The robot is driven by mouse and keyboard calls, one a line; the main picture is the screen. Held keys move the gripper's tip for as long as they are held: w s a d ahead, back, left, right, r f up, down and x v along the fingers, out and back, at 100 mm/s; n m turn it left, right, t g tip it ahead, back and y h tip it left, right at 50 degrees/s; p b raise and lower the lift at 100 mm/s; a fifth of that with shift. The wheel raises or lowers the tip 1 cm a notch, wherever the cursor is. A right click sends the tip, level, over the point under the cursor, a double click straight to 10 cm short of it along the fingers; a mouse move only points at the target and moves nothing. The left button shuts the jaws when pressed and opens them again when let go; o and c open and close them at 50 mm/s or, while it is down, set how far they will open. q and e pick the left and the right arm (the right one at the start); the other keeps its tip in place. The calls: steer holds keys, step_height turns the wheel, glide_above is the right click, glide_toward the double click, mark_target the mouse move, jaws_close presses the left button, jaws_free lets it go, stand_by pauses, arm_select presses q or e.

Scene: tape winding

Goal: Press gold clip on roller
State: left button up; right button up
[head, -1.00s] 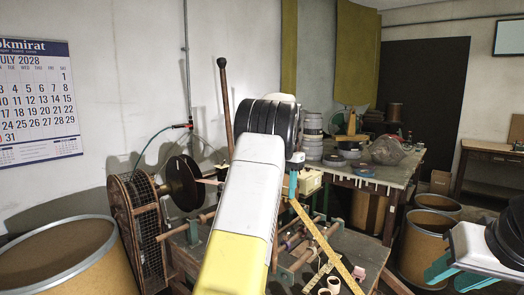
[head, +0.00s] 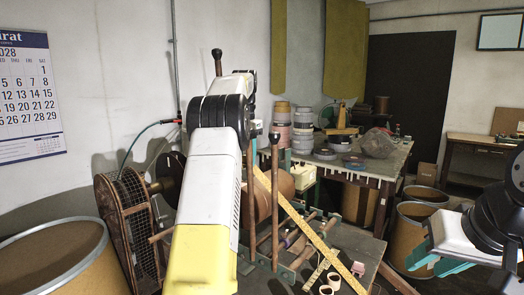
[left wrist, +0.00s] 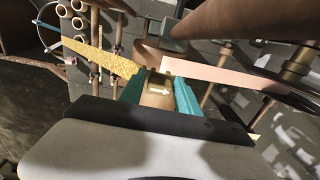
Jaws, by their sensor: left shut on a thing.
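My left gripper (left wrist: 158,95) shows in the left wrist view, its teal fingers shut on a small tan-gold piece with a white arrow (left wrist: 158,91), which I take to be the gold clip. A pale pink strip (left wrist: 230,77) runs right from beside the fingers. In the head view, my left arm hides most of this gripper and the clip. A brown roller (head: 285,188) stands behind wooden posts, partly hidden by the arm. Contact between clip and roller cannot be told. My right gripper (head: 440,261) is open and empty at the right edge.
A yellow speckled bar (head: 310,232) slants across the winding frame and also shows in the left wrist view (left wrist: 100,58). A caged wheel (head: 130,225) and a drum (head: 55,260) stand left. A table (head: 375,168) with stacked rolls is behind.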

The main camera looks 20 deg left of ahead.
arm_select(q)
steer(key=shift+f, duration=2.5)
steer(key=shift+f, duration=0.6)
